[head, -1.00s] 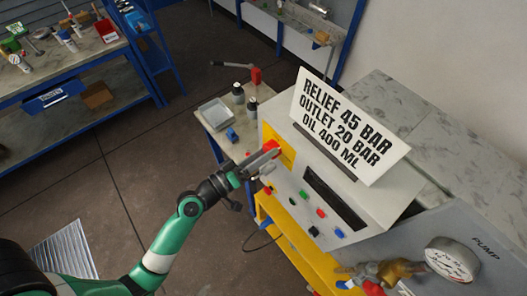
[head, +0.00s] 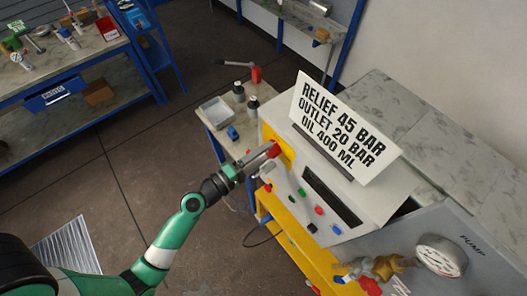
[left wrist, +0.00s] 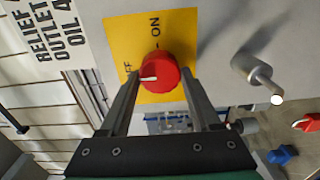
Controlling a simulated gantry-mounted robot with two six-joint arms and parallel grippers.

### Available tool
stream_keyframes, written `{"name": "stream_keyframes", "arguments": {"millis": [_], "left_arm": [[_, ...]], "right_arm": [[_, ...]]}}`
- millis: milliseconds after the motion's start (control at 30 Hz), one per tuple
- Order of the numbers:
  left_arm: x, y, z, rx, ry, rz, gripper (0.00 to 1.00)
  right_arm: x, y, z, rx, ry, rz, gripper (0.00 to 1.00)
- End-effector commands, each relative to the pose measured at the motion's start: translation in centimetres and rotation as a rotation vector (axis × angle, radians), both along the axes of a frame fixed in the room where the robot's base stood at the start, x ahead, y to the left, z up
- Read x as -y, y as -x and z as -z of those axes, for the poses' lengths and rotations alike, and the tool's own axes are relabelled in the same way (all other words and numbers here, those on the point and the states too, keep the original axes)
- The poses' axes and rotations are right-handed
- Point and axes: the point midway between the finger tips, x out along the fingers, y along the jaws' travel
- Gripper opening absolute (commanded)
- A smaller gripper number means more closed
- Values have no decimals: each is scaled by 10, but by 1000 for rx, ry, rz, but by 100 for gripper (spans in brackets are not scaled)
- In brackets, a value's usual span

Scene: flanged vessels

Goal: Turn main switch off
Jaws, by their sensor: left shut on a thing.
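The main switch is a round red knob (left wrist: 160,72) on a yellow plate (left wrist: 118,35) in the left wrist view. ON shows above the knob, and part of the OFF label is visible at its left. The white mark on the knob points left, toward the OFF label. My left gripper (left wrist: 158,82) has one finger on each side of the knob and is shut on it. In the head view, the left gripper (head: 269,153) reaches the red knob (head: 274,150) at the left end of the white control box (head: 345,190). My right gripper is not in view.
A metal toggle lever (left wrist: 258,79) sticks out right of the switch. Coloured buttons (head: 319,210) line the sloped panel. A white sign (head: 348,125) stands on the box. A pressure gauge (head: 440,255) is at lower right. Open floor lies left of the box.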

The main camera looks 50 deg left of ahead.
Motion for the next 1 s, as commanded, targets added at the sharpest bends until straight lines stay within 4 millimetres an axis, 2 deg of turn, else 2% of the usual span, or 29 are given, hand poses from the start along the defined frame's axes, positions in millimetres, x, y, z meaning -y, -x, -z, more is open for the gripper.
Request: {"name": "stream_keyframes", "arguments": {"millis": [533, 567, 600, 700, 1000], "left_arm": [[0, 0, -1, 1, 29, -1, 8], [0, 0, -1, 1, 29, -1, 68], [0, 0, 0, 0, 28, -1, 75], [0, 0, 0, 0, 27, 0, 93], [0, 0, 0, -1, 26, 0, 94]], "right_arm": [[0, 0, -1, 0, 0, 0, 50], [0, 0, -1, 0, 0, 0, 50], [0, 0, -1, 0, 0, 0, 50], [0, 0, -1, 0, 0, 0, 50], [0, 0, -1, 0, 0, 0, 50]]}}
